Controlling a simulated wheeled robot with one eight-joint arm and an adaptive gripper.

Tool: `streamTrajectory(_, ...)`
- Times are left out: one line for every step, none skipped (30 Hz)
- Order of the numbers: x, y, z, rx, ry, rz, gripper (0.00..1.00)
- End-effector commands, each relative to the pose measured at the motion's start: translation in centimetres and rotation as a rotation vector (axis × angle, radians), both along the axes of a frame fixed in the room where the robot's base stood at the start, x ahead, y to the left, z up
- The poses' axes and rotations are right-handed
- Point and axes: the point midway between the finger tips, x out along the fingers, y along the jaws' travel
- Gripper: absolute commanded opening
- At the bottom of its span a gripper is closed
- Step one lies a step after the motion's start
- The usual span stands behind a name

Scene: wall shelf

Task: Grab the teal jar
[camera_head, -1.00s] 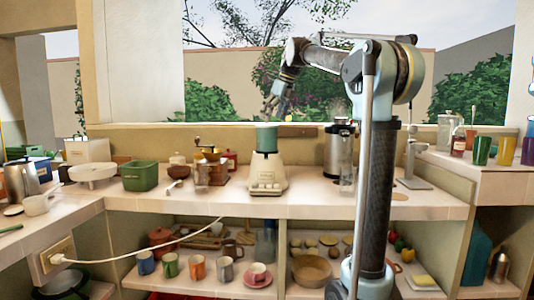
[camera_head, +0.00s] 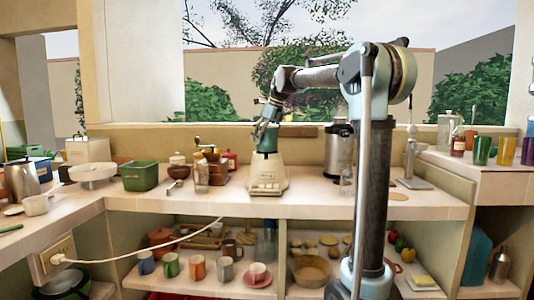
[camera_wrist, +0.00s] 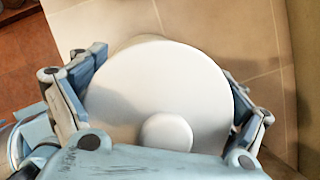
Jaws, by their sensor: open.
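The teal jar (camera_head: 267,145) stands upright on the white kitchen scale (camera_head: 267,173) on the counter, in the middle of the head view. My gripper (camera_head: 267,128) is open, pointing down over the jar's top and hiding part of it. In the wrist view a round white top with a small knob (camera_wrist: 165,80) lies between the spread fingers of my gripper (camera_wrist: 160,110); it appears to be the jar's lid. No teal side shows there. Whether the fingers touch the jar cannot be told.
A grinder (camera_head: 215,170) and a glass jar (camera_head: 201,175) stand left of the scale. A metal urn (camera_head: 338,153) stands to its right. A green bin (camera_head: 140,175) is further left. The counter front (camera_head: 240,205) is clear.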

Motion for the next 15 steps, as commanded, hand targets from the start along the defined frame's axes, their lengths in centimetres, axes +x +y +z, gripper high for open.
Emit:
streamTrajectory(0.01, 0.01, -0.03, 0.000, 0.000, 0.000, 0.91)
streamTrajectory(0.00, 0.01, -0.02, 0.000, 0.000, 0.000, 0.91)
streamTrajectory(0.00, 0.00, -0.01, 0.000, 0.000, 0.000, 0.91)
streamTrajectory(0.00, 0.00, -0.01, 0.000, 0.000, 0.000, 0.91)
streamTrajectory(0.00, 0.00, -0.01, 0.000, 0.000, 0.000, 0.91)
streamTrajectory(0.00, 0.00, -0.01, 0.000, 0.000, 0.000, 0.84)
streamTrajectory(0.00, 0.00, 0.00, 0.000, 0.000, 0.000, 0.77)
streamTrajectory(0.01, -0.01, 0.00, 0.000, 0.000, 0.000, 0.70)
streamTrajectory(0.01, -0.01, 0.00, 0.000, 0.000, 0.000, 0.61)
streamTrajectory(0.01, -0.01, 0.00, 0.000, 0.000, 0.000, 0.55)
streamTrajectory(0.00, -0.01, 0.00, 0.000, 0.000, 0.000, 0.48)
streamTrajectory(0.01, -0.01, -0.01, 0.000, 0.000, 0.000, 0.39)
streamTrajectory(0.01, -0.01, -0.01, 0.000, 0.000, 0.000, 0.32)
streamTrajectory(0.01, -0.01, -0.02, 0.000, 0.000, 0.000, 0.25)
streamTrajectory(0.01, -0.02, -0.04, 0.000, 0.000, 0.000, 0.21)
